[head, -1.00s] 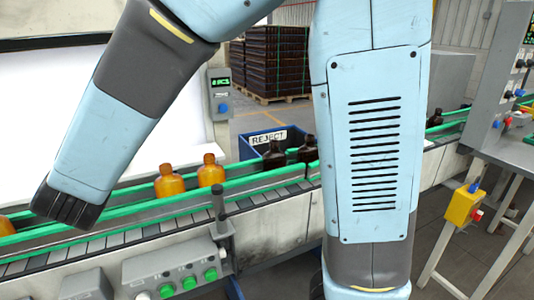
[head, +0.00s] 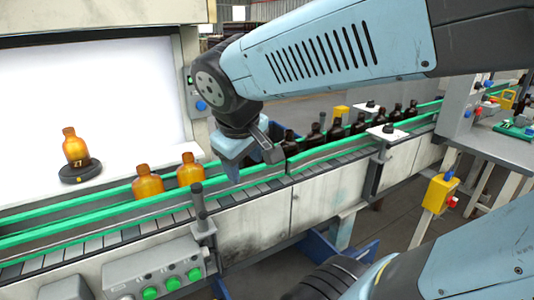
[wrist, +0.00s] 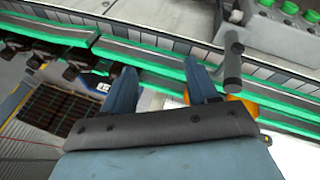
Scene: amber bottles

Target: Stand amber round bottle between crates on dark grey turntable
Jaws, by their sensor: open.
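One amber round bottle (head: 75,146) stands on the small dark grey turntable (head: 84,174) in front of the bright white panel, at the left of the head view. It carries a dark mark near its base and leans slightly in the picture. Two more amber bottles (head: 147,183) (head: 190,174) stand on the conveyor. My gripper (head: 254,163) is open and empty over the conveyor, right of these bottles and apart from the turntable. In the wrist view my gripper (wrist: 161,85) shows two spread blue fingers; an amber bottle (wrist: 238,108) is partly hidden beyond the right finger.
Green rails (head: 120,200) edge the conveyor. Several dark bottles (head: 358,124) stand farther right on it. A dark post (head: 199,207) rises at the front rail. A blue reject bin, mostly hidden, is behind my gripper. Stacked brown crates (wrist: 58,108) show in the wrist view.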

